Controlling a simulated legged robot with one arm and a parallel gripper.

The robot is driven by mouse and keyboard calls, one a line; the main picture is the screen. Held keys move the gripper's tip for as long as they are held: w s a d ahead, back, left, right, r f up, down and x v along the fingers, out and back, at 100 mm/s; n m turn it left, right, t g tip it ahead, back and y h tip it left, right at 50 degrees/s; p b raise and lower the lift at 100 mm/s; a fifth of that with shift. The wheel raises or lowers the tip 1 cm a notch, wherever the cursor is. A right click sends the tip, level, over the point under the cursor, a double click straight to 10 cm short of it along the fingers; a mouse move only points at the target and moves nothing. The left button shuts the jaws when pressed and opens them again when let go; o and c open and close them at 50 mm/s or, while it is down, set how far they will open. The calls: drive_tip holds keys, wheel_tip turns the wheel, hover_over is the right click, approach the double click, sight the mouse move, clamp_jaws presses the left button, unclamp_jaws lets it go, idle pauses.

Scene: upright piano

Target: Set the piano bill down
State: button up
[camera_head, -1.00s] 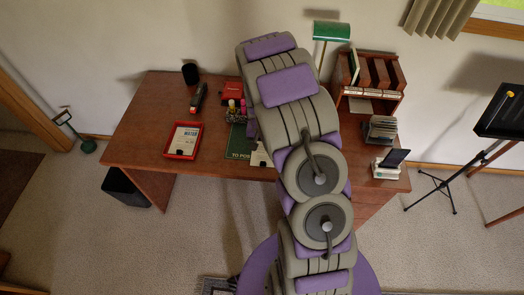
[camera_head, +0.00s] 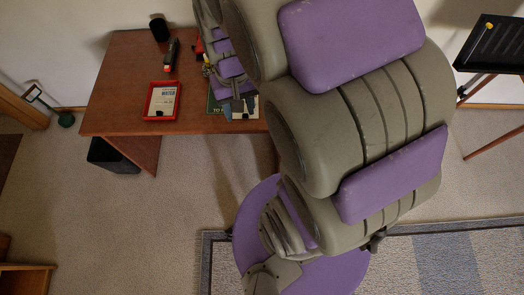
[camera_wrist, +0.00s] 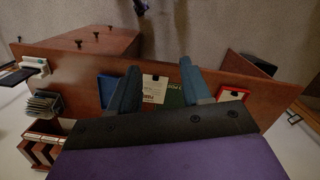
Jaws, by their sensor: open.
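A cream paper (camera_wrist: 154,90) with a small dark spot and print lies on the desk, partly over a green mat (camera_wrist: 174,95). It looks like the piano bill, but I cannot read its print clearly. In the head view the paper (camera_head: 249,106) and the mat (camera_head: 214,104), lettered "TO", show beside my gripper (camera_head: 238,110). My gripper (camera_wrist: 160,72) is open, its two blue-grey fingers on either side of the paper in the wrist view. I cannot tell whether they touch it. My wrist hides the paper's near part.
A red tray (camera_head: 148,114) holding a paper marked "WATER" lies left on the wooden desk (camera_head: 112,75). A stapler-like tool (camera_head: 170,56) and a dark cup (camera_head: 159,29) stand behind it. A blue item (camera_wrist: 108,90) and a card rack (camera_wrist: 43,106) are on the paper's other side.

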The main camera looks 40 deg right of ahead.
drive_tip(key=s+a+r+n, duration=0.1)
drive_tip(key=s+r, duration=0.1)
drive_tip(key=s, duration=0.5)
drive_tip(key=s+a+r+n, duration=0.1)
drive_tip(key=s+r+n, duration=0.1)
drive_tip(key=s, duration=0.6)
drive_tip(key=shift+a+r+g, duration=0.3)
drive_tip(key=shift+a+r, duration=0.05)
drive_tip(key=shift+r, duration=0.05)
drive_tip(key=shift+s, duration=0.1)
